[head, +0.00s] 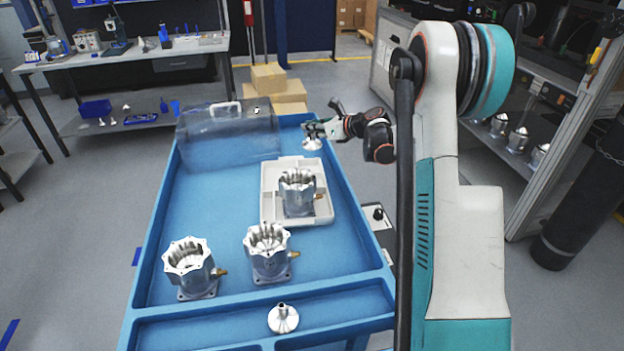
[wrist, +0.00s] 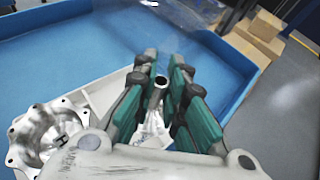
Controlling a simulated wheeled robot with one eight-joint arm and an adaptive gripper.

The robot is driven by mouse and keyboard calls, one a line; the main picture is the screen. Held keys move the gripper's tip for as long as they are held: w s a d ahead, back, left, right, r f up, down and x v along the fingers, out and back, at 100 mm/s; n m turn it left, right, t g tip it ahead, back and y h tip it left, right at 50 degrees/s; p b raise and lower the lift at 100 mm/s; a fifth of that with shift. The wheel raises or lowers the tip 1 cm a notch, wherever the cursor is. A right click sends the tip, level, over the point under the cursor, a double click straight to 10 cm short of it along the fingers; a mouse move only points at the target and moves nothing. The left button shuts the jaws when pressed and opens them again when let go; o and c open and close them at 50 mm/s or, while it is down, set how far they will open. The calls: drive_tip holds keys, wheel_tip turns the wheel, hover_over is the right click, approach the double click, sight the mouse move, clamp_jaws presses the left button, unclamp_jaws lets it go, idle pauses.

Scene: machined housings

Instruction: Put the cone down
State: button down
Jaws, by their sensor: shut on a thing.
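A silver metal cone (head: 312,144) with a narrow neck and a wide base is upright at the back right of the blue cart top. My gripper (head: 316,128) is shut on its neck. In the wrist view the cone's hollow neck (wrist: 159,84) stands between the green finger pads of my gripper (wrist: 165,92). I cannot tell whether the base touches the cart. A second cone (head: 283,318) stands in the cart's front compartment.
A pale tray (head: 268,210) with a machined housing (head: 297,192) lies just in front of the held cone. Two more housings (head: 192,268) (head: 267,252) stand nearer the front. A clear bin (head: 225,130) is at the back left. The cart's left middle is clear.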

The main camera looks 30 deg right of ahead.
wheel_tip(320, 180, down, 17)
drive_tip(key=b, duration=0.5)
drive_tip(key=shift+b, duration=0.35)
drive_tip(key=shift+r, duration=0.1)
drive_tip(key=c, duration=1.7)
unclamp_jaws()
drive_tip(key=shift+o, duration=0.2)
